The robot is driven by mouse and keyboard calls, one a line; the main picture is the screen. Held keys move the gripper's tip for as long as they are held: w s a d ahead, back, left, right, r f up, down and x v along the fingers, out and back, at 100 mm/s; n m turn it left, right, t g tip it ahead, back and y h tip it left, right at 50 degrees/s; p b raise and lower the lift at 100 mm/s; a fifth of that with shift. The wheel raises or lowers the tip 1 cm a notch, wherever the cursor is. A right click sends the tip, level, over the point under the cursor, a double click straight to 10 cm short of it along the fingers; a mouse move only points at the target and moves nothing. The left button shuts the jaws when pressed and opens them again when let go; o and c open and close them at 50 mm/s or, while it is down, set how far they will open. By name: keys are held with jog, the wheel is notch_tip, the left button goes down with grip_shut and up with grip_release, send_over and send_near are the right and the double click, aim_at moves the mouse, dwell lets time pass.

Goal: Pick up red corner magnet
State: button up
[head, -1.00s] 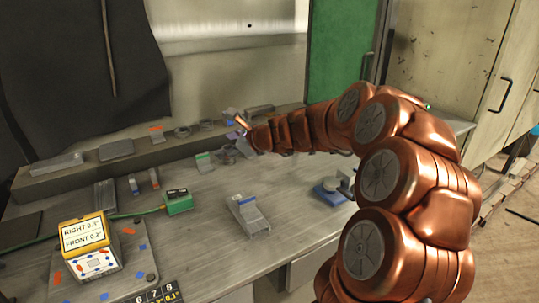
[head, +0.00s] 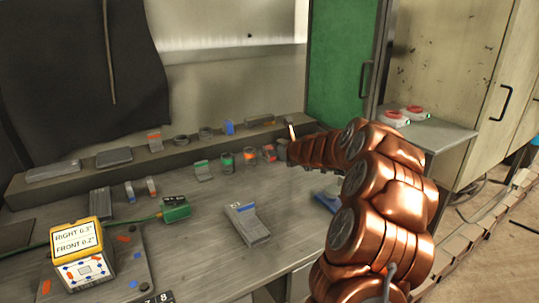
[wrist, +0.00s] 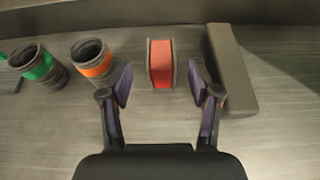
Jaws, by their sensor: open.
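The red corner magnet (wrist: 160,63), a grey piece with a red face, stands on the bench in the wrist view. It sits just beyond and between the fingers of my gripper (wrist: 160,84). The gripper is open and empty, with a visible gap on each side of the magnet. In the head view the red piece (head: 268,152) is small, near the end of my arm. My gripper's fingers cannot be made out clearly there.
A grey block (wrist: 230,75) lies close right of my right finger. An orange-banded cup (wrist: 93,62) stands close left of my left finger, with a green-banded cup (wrist: 38,66) farther left. A raised ledge (head: 85,172) runs behind. A grey blue-marked piece (head: 246,224) lies in front.

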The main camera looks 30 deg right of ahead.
aim_at(270, 148)
jog(key=shift+x, duration=1.9)
jog(key=shift+d+r, duration=0.1)
grip_shut()
